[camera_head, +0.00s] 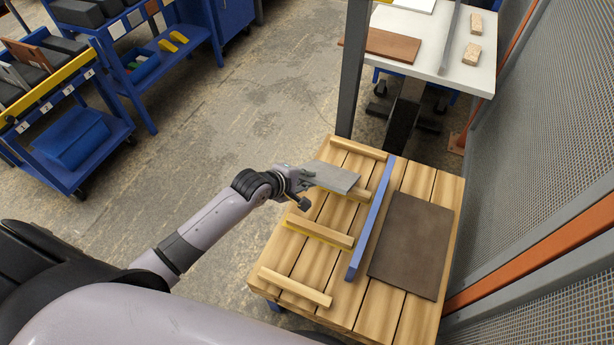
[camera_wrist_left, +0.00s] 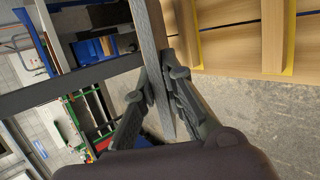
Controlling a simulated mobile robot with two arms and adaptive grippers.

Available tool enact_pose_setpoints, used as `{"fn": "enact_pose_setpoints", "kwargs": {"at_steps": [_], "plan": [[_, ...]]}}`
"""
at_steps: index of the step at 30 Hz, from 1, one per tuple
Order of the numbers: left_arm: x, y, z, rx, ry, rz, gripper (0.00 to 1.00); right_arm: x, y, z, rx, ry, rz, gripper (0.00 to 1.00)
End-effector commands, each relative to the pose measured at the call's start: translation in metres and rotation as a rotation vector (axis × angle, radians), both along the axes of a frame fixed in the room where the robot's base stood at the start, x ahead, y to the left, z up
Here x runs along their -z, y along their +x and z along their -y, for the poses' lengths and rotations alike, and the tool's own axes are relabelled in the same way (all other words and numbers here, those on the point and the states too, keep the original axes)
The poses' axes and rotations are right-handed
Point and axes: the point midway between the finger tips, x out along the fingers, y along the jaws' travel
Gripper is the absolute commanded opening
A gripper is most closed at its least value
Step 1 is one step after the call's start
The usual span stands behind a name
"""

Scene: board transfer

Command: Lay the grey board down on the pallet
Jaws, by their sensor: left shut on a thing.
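The grey board (camera_head: 333,176) is held by my left gripper (camera_head: 304,179), which is shut on its left end. In the head view the board reaches over the left half of the pallet (camera_head: 417,182). I cannot tell whether it touches the wooden strips there. In the left wrist view the board (camera_wrist_left: 150,50) is seen nearly edge-on between the two fingers (camera_wrist_left: 160,95). My right gripper is not in view.
A dark brown board (camera_head: 411,245) lies on the pallet's right half, beyond a blue divider bar (camera_head: 371,220). Wooden strips (camera_head: 295,286) cross the left half. A grey post (camera_head: 352,70) stands behind, near a white table (camera_head: 425,32). Mesh fencing (camera_head: 540,140) runs along the right.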

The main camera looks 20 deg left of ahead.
Motion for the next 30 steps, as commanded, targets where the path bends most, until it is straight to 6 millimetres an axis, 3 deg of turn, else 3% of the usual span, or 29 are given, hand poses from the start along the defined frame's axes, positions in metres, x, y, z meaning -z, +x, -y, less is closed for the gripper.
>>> {"fn": "enact_pose_setpoints", "kwargs": {"at_steps": [30], "plan": [[0.011,-0.003,0.0,-0.001,-0.005,0.029,0.0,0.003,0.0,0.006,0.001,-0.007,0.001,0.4]]}}
